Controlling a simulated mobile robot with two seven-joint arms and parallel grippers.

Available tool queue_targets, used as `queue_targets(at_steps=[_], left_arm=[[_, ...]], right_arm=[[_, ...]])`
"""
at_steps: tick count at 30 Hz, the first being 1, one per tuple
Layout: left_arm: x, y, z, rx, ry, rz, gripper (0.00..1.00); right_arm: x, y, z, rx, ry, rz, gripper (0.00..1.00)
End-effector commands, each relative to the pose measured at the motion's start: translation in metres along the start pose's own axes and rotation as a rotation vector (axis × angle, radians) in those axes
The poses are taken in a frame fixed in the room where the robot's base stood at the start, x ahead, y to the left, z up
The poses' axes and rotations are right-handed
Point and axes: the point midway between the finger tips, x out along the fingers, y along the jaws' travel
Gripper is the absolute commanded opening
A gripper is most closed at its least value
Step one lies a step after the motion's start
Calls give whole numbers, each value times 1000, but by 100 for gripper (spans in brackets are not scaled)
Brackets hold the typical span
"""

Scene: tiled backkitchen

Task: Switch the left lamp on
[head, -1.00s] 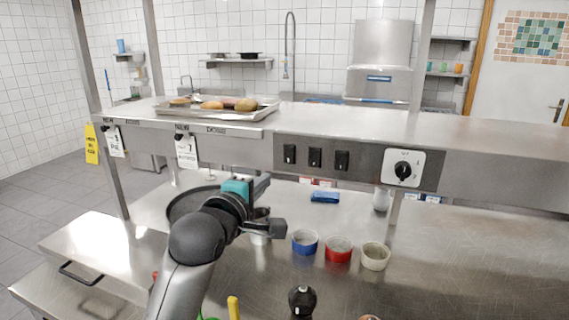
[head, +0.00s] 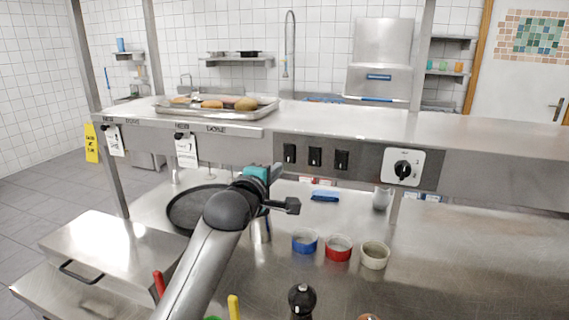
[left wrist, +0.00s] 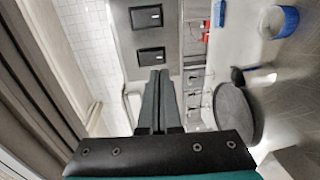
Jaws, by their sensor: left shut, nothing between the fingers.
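A dark panel on the front of the steel shelf carries three black rocker switches: the left switch (head: 290,154), the middle switch (head: 315,157) and the right switch (head: 342,160). My left gripper (head: 277,168) is shut and empty, just below and left of the left switch. In the left wrist view its closed fingers (left wrist: 159,74) point toward the panel, their tips beside what appears to be the left switch (left wrist: 150,56). Another switch (left wrist: 146,17) shows beyond it. I cannot tell whether the tips touch the panel. No lamp is in view. My right gripper is not in view.
A white plate with a black knob (head: 402,168) sits right of the switches. A tray of bread (head: 217,107) stands on the shelf. Below are a black pan (head: 182,208), blue bowl (head: 305,242), red bowl (head: 338,249), pale bowl (head: 374,256) and pepper mill (head: 301,302).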

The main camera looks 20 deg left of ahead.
Motion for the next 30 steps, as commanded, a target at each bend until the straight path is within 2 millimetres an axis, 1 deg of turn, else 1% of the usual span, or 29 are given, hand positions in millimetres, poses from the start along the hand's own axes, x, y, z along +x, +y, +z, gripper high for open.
queue_targets(at_steps=[1,6,12,15,21,30], left_arm=[[7,1,0,0,1,-1,0],[28,1,-1,1,2,0,0],[48,1,-1,2,2,0,0],[56,1,0,2,1,0,0],[63,0,0,2,2,0,0],[64,0,0,1,1,0,0]], right_arm=[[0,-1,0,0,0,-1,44],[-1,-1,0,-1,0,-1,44],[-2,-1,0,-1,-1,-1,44],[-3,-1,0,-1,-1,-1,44],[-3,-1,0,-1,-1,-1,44],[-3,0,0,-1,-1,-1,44]])
